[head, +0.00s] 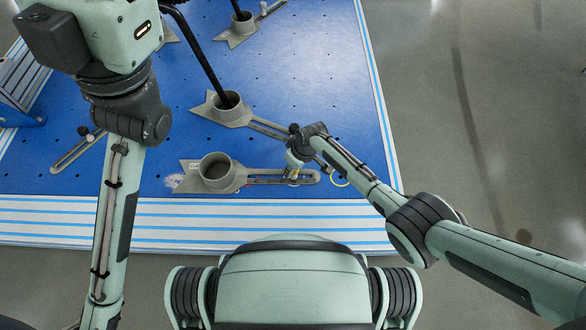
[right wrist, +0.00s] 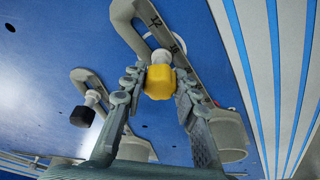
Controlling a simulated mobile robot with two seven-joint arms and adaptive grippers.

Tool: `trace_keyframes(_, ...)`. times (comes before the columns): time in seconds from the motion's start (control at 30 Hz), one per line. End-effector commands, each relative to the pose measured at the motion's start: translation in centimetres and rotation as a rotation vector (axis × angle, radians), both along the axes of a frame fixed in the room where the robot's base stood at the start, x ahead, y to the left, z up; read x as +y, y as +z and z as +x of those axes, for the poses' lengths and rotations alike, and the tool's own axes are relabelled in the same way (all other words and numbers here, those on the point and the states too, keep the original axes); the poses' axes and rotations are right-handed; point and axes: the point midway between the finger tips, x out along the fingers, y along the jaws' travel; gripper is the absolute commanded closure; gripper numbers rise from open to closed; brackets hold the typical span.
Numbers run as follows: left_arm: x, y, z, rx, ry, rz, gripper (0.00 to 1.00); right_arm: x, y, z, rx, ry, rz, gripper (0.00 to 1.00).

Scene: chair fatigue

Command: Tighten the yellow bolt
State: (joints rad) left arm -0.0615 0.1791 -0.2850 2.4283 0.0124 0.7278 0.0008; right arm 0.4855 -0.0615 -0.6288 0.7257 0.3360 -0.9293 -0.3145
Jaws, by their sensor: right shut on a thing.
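The yellow bolt (right wrist: 158,84) has a chunky yellow head and a pale shank. In the right wrist view it sits in the slot of a grey slotted bracket (right wrist: 129,20), between the two fingers of my right gripper (right wrist: 160,90), which is shut on it. In the head view my right gripper (head: 294,165) is over the slotted arm of the near grey bracket (head: 260,181), and only a little yellow shows beneath it. The bolt's seating in the slot is hard to judge. My left arm reaches up the left side; its gripper is out of view.
A black-headed bolt (right wrist: 83,115) sits in the neighbouring bracket. The near bracket's cup (head: 216,171) looks empty; a black leg (head: 200,55) stands in the cup behind it. The blue platform (head: 310,60) has white striped edges and free room at the right.

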Motion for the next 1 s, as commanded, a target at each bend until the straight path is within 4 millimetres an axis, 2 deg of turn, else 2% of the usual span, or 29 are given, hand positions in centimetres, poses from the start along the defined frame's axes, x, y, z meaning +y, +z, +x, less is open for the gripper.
trace_keyframes(0.1, 0.0, 0.4, 0.0, 0.0, 0.0, 0.0, 0.76, 0.1, 0.0, -0.3, 0.007, -0.06, 0.0, 1.0)
trace_keyframes(0.43, 0.0, 0.5, 0.0, 0.0, 0.0, 0.0, 0.76, 0.1, 0.0, -0.3, 0.008, -0.084, 0.0, 1.0)
trace_keyframes(0.63, 0.0, 1.6, 0.0, 0.0, 0.0, 0.0, 0.76, 0.2, 0.1, -0.4, 0.008, -0.307, 0.002, 1.0)
trace_keyframes(0.67, 0.0, 1.5, 0.0, 0.0, 0.0, 0.0, 0.76, 0.3, 0.0, -0.4, 0.008, -0.337, 0.001, 0.99)
trace_keyframes(0.8, 0.0, 1.6, 0.0, 0.0, 0.0, 0.0, 0.76, 0.4, -0.2, -0.5, 0.006, -0.412, 0.002, 0.81)
trace_keyframes(1.0, 0.0, 1.5, 0.0, 0.0, 0.0, 0.0, 0.76, 0.5, -0.3, -0.5, 0.004, -0.414, 0.003, 0.77)
